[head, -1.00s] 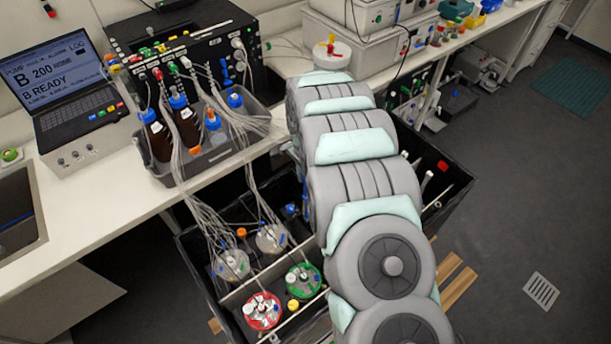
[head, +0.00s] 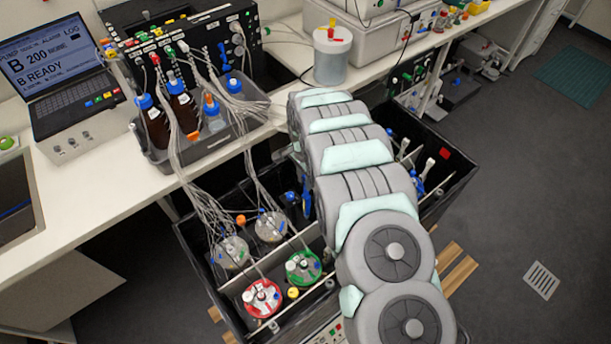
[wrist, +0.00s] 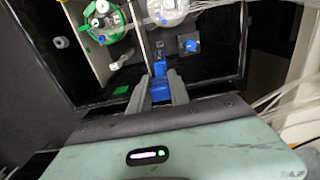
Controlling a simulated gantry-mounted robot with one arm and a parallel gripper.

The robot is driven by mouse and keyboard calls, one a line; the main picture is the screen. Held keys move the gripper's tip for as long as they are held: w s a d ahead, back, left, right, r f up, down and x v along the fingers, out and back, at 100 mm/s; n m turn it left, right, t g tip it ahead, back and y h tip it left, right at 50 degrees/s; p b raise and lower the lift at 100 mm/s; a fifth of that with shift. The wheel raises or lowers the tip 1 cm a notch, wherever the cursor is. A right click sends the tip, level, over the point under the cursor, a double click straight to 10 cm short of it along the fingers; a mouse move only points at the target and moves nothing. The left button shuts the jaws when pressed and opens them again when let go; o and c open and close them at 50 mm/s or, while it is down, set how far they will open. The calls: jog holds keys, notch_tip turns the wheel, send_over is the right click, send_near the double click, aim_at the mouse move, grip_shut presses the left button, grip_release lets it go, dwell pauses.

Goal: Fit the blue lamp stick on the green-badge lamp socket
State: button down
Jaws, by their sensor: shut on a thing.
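In the wrist view my gripper (wrist: 161,92) is shut on the blue lamp stick (wrist: 160,87), which lies between its two grey fingers and points into the black crate. A small green badge (wrist: 122,90) lies to the left of the fingers, apart from the stick. I cannot clearly tell which socket belongs to it. In the head view my arm hides the gripper; a narrow blue piece (head: 306,198) shows at the arm's left edge, perhaps the stick.
The green-lidded vessel (head: 303,267) stands beside the red-lidded vessel (head: 262,298) in the crate. Tubes run from the vessels to the bench. Blue and white pieces (head: 422,175) stand in the crate's right part.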

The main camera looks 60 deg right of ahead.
aim_at(305, 205)
jog(key=shift+f+b, duration=4.45)
jog(key=shift+f, duration=3.8)
jog(key=shift+w+a+r, duration=0.1)
jog(key=shift+w, duration=0.05)
jog(key=shift+f, duration=0.65)
